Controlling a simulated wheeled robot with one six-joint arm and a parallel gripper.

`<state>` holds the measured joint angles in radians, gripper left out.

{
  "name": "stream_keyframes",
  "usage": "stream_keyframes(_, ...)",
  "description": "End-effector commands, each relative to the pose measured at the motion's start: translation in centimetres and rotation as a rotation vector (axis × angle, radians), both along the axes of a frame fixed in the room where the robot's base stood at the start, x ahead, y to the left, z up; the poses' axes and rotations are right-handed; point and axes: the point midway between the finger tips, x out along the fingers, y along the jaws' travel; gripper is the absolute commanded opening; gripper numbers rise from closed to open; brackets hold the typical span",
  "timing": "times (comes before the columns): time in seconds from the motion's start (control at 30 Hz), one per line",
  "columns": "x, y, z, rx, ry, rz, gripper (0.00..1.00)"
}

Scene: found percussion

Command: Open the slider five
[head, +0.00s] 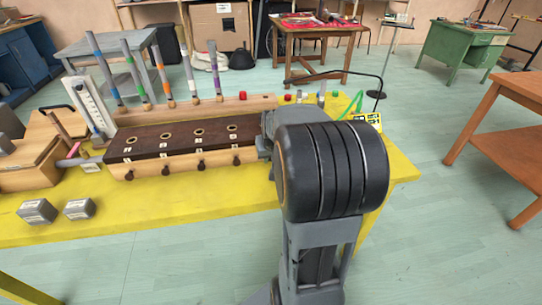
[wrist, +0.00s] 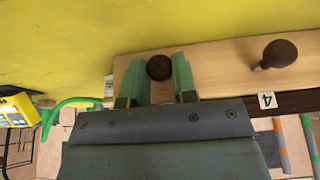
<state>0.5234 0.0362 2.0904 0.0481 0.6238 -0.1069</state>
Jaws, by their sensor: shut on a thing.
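In the wrist view, my gripper (wrist: 158,78) has its two green fingers on either side of a dark round knob (wrist: 159,67) and is shut on it. The knob sits on the pale wooden front (wrist: 222,62) of the instrument, past the number 4 label, so it appears to be slider five. Its own label is not readable. The slider four knob (wrist: 279,53) stands to its right. In the head view, the instrument's dark top (head: 180,138) has several numbered holes with dark knobs below; my arm hides slider five and my fingers.
The instrument stands on a yellow table (head: 180,203) with two grey metal blocks (head: 38,211) (head: 79,208) at the front left. Colored-banded tubes (head: 215,70) rise behind it. A green cable (wrist: 63,104) and a yellow device (wrist: 16,107) lie near the gripper.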

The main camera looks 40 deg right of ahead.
Motion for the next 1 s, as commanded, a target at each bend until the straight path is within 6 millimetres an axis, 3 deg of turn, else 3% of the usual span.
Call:
stream_keyframes(0.33,-2.6,1.2,0.1,-0.001,-0.002,-0.001,0.0)
stream_keyframes(0.57,-2.6,1.3,0.0,0.0,0.0,-0.001,0.0)
stream_keyframes(0.6,-2.6,1.3,0.0,0.0,0.0,0.0,0.28)
stream_keyframes(0.83,-2.6,1.3,0.0,0.0,0.0,0.0,0.5)
stream_keyframes(1.0,-2.6,1.3,0.0,0.0,0.0,0.0,0.52)
